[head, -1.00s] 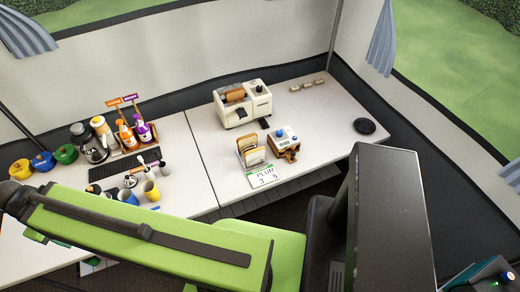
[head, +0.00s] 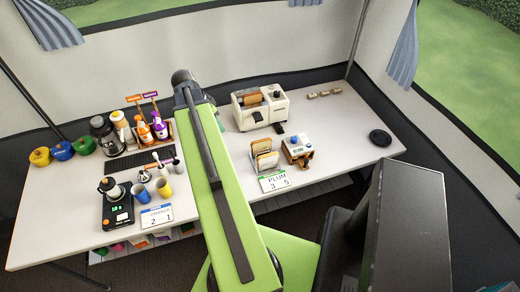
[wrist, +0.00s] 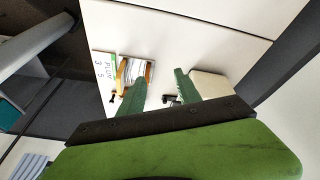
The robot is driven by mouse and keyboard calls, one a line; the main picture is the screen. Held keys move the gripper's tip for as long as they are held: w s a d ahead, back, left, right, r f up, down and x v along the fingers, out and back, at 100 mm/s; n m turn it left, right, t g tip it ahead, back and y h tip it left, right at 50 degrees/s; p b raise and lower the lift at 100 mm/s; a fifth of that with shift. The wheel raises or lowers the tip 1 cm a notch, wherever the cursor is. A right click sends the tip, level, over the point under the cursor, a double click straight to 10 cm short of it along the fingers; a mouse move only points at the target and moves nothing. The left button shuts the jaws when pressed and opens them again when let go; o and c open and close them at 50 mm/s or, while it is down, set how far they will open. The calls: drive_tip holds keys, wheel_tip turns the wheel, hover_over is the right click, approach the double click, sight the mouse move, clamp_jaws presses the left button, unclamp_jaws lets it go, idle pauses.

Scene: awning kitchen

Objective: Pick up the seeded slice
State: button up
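Bread slices stand in a rack (head: 252,165) near the front edge of the table; the nearest slice (head: 266,160) has a brown crust. Another brown slice (head: 252,98) sits in the cream toaster (head: 275,110) behind. I cannot tell which slice is seeded. In the wrist view, my gripper (wrist: 160,92) is open and empty, its two green fingers apart above the table. The rack's slices (wrist: 131,71) lie beside and partly behind the left finger. The toaster (wrist: 211,85) is partly behind the right finger.
A PLUM sign (head: 273,181) is in front of the rack. Bottles, cups and a black scale (head: 117,212) fill the left side. The table's right end is mostly clear, with a black disc (head: 380,138).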

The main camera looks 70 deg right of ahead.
drive_tip(key=s+d+m+g, duration=0.1)
drive_tip(key=s+d+m, duration=0.45)
drive_tip(key=s, duration=0.35)
drive_tip(key=b, duration=1.1)
approach(261, 141)
drive_tip(key=shift+n, duration=0.25)
drive_tip(key=x, duration=0.5)
drive_tip(key=shift+w+d+f, duration=0.15)
drive_tip(key=shift+w+f, duration=0.05)
drive_tip(key=shift+w, duration=0.2)
drive_tip(key=shift+s+d+f, duration=0.15)
drive_tip(key=shift+s+f, duration=0.05)
drive_tip(key=shift+s, duration=0.05)
drive_tip(key=b+x, duration=0.5)
drive_tip(key=shift+s, duration=0.25)
drive_tip(key=shift+r, duration=0.1)
drive_tip(key=shift+f, duration=0.25)
drive_tip(key=shift+c, duration=0.3)
clamp_jaws()
